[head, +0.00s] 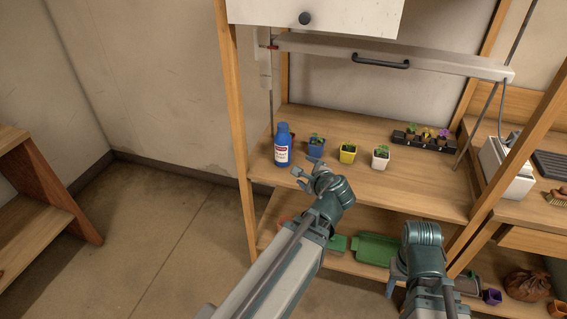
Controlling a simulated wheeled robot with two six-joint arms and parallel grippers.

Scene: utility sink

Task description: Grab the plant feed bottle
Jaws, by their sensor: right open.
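The plant feed bottle (283,150) is blue with a white and red label and a blue cap. It stands upright at the left end of the wooden bench top. My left gripper (303,178) is just in front of the bottle and a little to its right in the head view, apart from it. Its jaws are too small to read. My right gripper (397,275) is lower and further right, in front of the lower shelf, partly hidden by its own wrist. It is open and away from the bottle.
Blue (316,148), yellow (348,153) and white (380,158) plant pots stand right of the bottle. A black seedling tray (424,139) is behind them. A wooden post (238,120) rises left of the bottle. A green tray (376,249) lies on the lower shelf.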

